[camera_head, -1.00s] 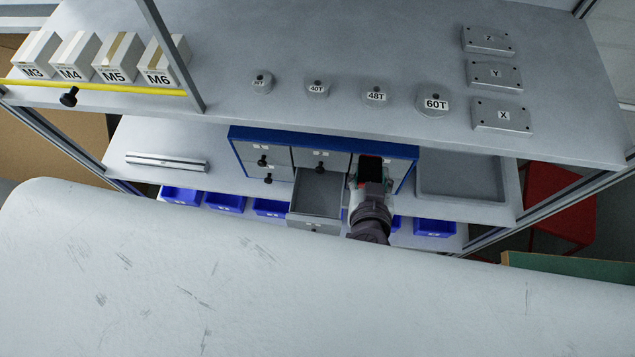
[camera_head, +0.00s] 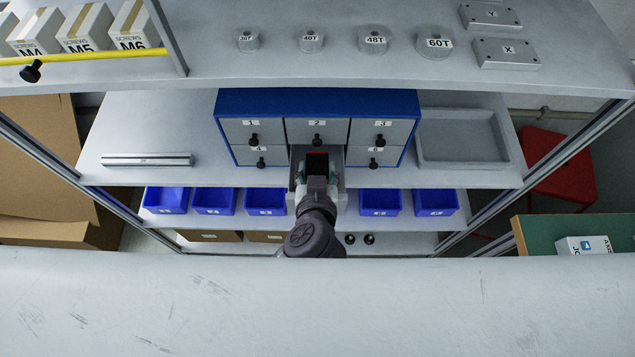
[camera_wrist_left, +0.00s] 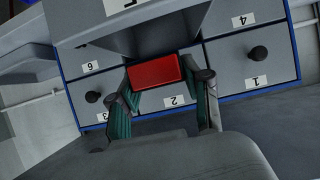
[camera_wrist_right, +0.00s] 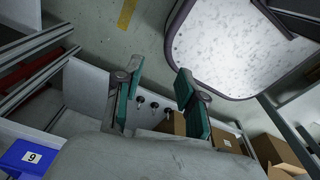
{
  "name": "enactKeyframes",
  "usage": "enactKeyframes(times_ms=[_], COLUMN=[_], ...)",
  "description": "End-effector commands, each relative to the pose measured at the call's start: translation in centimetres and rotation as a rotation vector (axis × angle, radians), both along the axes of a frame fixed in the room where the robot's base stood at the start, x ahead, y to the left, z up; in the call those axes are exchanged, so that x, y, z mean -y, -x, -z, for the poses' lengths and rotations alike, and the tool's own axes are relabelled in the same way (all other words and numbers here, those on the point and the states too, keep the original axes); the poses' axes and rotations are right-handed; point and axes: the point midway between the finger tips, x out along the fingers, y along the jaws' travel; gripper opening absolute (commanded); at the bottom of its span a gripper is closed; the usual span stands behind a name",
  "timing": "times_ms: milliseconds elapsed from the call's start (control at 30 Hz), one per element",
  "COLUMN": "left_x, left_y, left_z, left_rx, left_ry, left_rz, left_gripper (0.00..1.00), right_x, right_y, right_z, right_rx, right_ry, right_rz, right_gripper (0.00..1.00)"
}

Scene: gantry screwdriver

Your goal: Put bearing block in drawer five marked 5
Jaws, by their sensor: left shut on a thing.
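A red block (camera_wrist_left: 155,71), which I take for the bearing block, is held between the fingers of my left gripper (camera_wrist_left: 164,80). In the head view my left gripper (camera_head: 317,172) is at the pulled-out drawer under drawer 2, between drawers 4 and 6. The arm and gripper cover most of that drawer (camera_head: 341,156). The left wrist view shows the open drawer's front (camera_wrist_left: 150,22) beside the block, upside down, with its label cut off. I cannot tell whether the block is inside the drawer. My right gripper (camera_wrist_right: 155,90) is open and empty, away from the cabinet.
The blue drawer cabinet (camera_head: 300,101) stands on the middle shelf, with an empty grey tray (camera_head: 462,160) on its right and a metal bar (camera_head: 147,160) on its left. Several blue bins (camera_head: 265,200) sit below. The upper shelf carries screw boxes, gears and plates marked X and Y.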

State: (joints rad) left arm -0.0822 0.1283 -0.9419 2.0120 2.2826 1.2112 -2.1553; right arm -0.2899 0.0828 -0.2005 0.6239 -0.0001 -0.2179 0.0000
Motion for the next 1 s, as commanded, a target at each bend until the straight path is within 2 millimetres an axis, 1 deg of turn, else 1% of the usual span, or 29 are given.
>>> enactKeyframes(times_ms=[33, 100, 200, 300, 467, 700, 867, 900, 967, 1000], left_x=[-0.1, -0.1, -0.1, -0.1, -0.1, -0.1, -0.1, -0.1, -0.1, -0.1], left_y=[-0.2, -0.2, -0.2, -0.2, -0.2, -0.2, -0.2, -0.2, -0.2, -0.2], left_z=[1.1, 1.1, 0.8, 0.7, 1.0, 1.7, 2.0, 2.0, 2.0, 2.0], left_rx=[0.003, 0.003, 0.002, 0.002, 0.001, 0.001, 0.001, 0.000, 0.000, 0.000], left_ry=[0.001, 0.000, -0.001, -0.001, -0.002, -0.001, 0.001, 0.000, 0.000, 0.000], left_rz=[0.002, 0.004, 0.005, 0.005, 0.005, 0.005, 0.005, 0.004, 0.004, 0.004], left_gripper=[0.07, 0.07, 0.07, 0.07, 0.07, 0.07, 0.07, 0.53, 0.63, 0.70], right_x=[0.2, 0.4, 0.5, 0.5, 0.3, -0.7, -0.8, -0.8, -0.7, -0.7], right_y=[0.4, 0.9, 1.5, 1.7, 1.6, 1.2, 1.1, 1.1, 1.1, 1.1], right_z=[1.5, 1.7, 1.5, 1.4, 1.2, 0.8, 0.8, 0.8, 0.8, 0.8], right_rx=[-0.006, -0.014, -0.023, -0.025, -0.024, -0.017, -0.016, -0.016, -0.015, -0.015], right_ry=[0.003, 0.006, 0.007, 0.008, 0.004, -0.008, -0.009, -0.008, -0.008, -0.008], right_rz=[0.000, 0.001, 0.001, 0.001, 0.001, 0.004, 0.004, 0.004, 0.004, 0.003], right_gripper=[0.40, 0.40, 0.40, 0.40, 0.40, 0.40, 0.40, 0.40, 0.40, 0.40])
